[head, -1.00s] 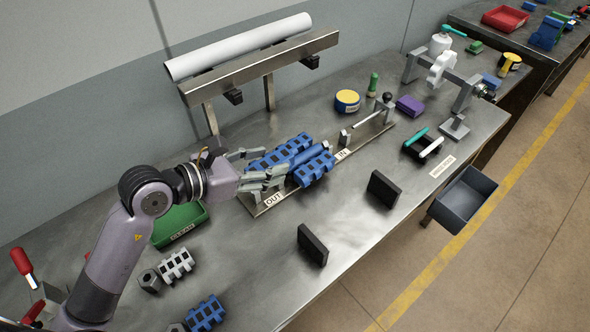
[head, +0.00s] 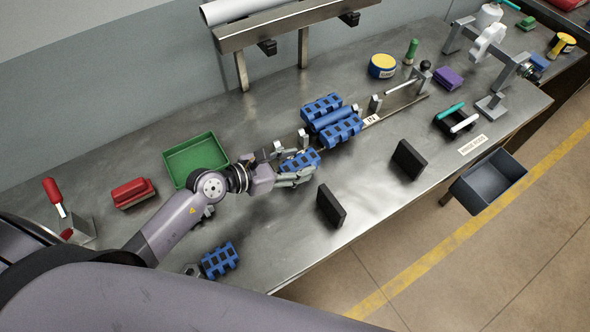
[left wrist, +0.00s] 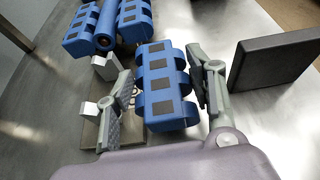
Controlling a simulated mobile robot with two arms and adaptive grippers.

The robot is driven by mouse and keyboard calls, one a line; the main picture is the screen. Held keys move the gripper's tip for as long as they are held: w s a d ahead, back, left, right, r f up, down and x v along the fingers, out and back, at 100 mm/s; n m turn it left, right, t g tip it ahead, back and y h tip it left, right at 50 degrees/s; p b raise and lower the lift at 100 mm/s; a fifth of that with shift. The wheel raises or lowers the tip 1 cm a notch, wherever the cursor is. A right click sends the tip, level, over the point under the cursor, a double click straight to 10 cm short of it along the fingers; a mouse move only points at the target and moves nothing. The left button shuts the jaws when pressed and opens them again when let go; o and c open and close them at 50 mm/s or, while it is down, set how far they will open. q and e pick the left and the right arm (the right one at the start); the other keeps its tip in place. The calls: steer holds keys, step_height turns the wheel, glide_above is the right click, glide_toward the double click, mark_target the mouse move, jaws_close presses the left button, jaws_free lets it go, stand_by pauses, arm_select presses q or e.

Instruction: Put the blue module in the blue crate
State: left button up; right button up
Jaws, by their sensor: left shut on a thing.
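My left gripper (head: 292,164) is shut on a blue module (head: 301,159), a blocky piece with dark square pads. In the left wrist view the module (left wrist: 166,86) sits between the two fingers. It is near the left end of a metal fixture, apart from the blue parts there; its height above the table is hard to tell. A slate blue-grey crate (head: 462,198) is at the table's front edge on the right, far from the gripper, and looks empty. No other blue crate shows clearly. My right gripper is not in view.
Blue blocks with a cylinder (head: 333,118) stay on the fixture. Two dark upright plates (head: 331,205) (head: 409,159) stand between gripper and crate. A green tray (head: 170,160) is left. Another blue module (head: 220,260) lies in front. A tool holder (head: 455,120) is near the crate.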

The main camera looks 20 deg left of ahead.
arm_select(q)
steer(key=shift+f, duration=1.7)
steer(key=shift+f+b, duration=0.1)
steer(key=shift+b, duration=0.25)
steer(key=o, duration=1.2)
steer(key=shift+o, duration=0.2)
